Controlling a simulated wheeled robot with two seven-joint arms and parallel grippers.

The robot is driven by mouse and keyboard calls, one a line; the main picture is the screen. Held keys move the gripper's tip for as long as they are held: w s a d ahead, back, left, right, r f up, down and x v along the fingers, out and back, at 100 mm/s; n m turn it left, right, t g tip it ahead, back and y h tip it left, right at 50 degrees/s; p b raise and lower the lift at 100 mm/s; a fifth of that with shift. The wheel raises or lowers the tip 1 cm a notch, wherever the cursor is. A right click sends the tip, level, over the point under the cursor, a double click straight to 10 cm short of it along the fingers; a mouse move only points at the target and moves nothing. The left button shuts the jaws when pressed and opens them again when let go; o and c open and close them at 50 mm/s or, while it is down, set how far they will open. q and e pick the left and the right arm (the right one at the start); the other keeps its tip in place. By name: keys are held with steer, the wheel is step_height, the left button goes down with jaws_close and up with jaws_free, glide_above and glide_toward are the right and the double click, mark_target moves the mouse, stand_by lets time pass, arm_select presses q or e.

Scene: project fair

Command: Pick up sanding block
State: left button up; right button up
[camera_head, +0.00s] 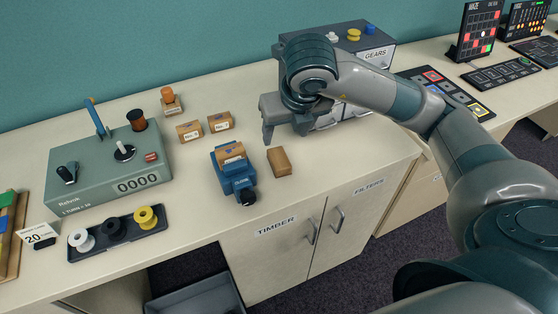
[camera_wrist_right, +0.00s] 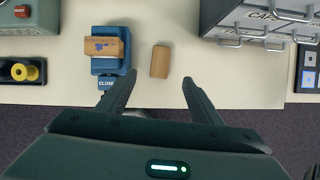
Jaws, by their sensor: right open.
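The sanding block appears to be the plain tan block (camera_head: 279,161) lying on the bench to the right of the blue vise (camera_head: 232,172). In the right wrist view the tan block (camera_wrist_right: 160,62) lies between and just beyond the fingertips, apart from them. My right gripper (camera_head: 284,128) is open and empty, above and behind the block in the head view. Its spread fingers also show in the right wrist view (camera_wrist_right: 158,82). The vise holds a wooden block with a blue mark (camera_wrist_right: 103,47). My left gripper is not in view.
A green counter box (camera_head: 105,165) and a spool tray (camera_head: 117,234) are farther left. The bench's front edge is close to the block.

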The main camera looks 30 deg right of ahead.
steer(key=p, duration=0.2)
glide_above(279, 158)
steer(key=s, duration=0.2)
steer(key=f, duration=0.8)
steer(key=shift+a+f, duration=0.2)
steer(key=shift+f, duration=0.25)
steer(key=p+x, duration=0.2)
steer(key=x, duration=0.1)
steer(key=shift+d+f+p, duration=0.1)
steer(key=shift+f+p, duration=0.25)
steer(key=shift+f, duration=0.05)
steer(key=shift+w+f, duration=0.2)
steer(key=shift+f, duration=0.3)
steer(key=c, duration=1.2)
